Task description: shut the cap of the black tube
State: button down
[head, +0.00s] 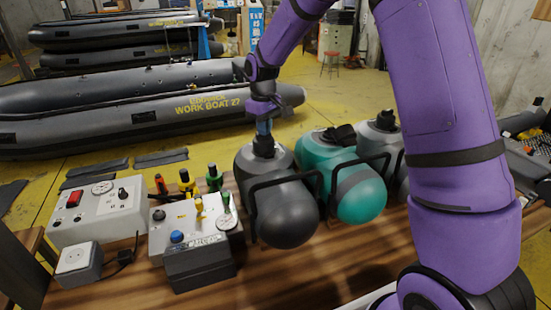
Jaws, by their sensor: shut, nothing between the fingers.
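The black tube (283,205) is a short dark grey, round-ended cylinder on the wooden table, held by a black bar frame. A black valve with its cap (263,147) stands on its top at the back end. My gripper (263,129) points down right above this valve, its fingers together and empty. The tips are at or just over the cap; I cannot tell if they touch it. The view is too small to tell whether the cap is open or shut.
A teal tube (361,193) with a black cap (341,134) and a grey tube (379,134) stand close on the right. Control boxes (195,226) with upright coloured handles are on the left. A dark inflatable boat (130,105) lies behind. The front of the wooden table (290,280) is clear.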

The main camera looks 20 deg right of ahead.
jog(key=shift+f, duration=0.4)
jog(key=shift+w+r, duration=0.45)
jog(key=shift+r, duration=3)
